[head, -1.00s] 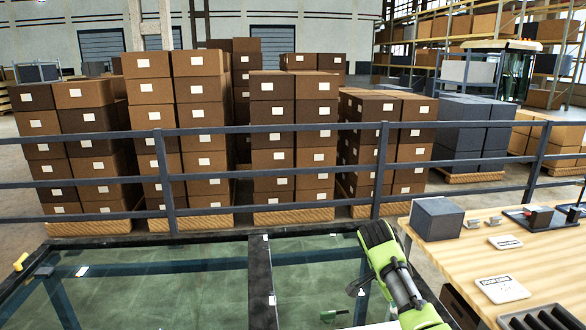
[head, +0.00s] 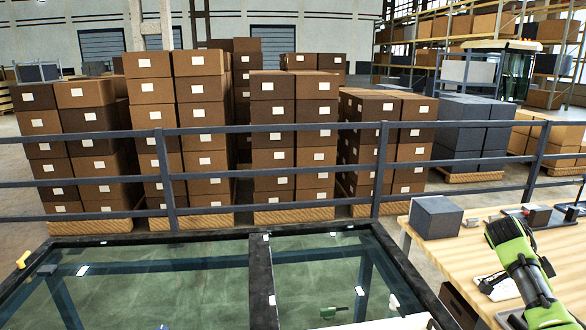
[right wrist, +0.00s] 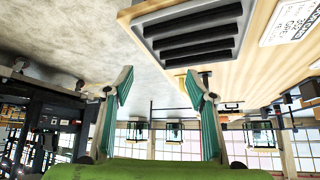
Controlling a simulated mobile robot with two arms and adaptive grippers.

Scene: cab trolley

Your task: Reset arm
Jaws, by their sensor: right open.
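My right arm (head: 522,265), green and grey, reaches over the right side of the wooden table in the head view. Its gripper is hard to make out there, partly lost against the white cards on the table. In the right wrist view my right gripper (right wrist: 161,95) is open, with its two teal-padded fingers wide apart and nothing between them. My left arm and gripper are not in view.
The wooden table (head: 415,235) carries a grey box (head: 436,217) and cards. Left of it is a dark-framed glass panel (head: 315,270) with a green-handled tool (head: 335,311). A railing (head: 280,201) stands before stacked cartons (head: 200,90). A dark slatted block (right wrist: 193,35) shows in the wrist view.

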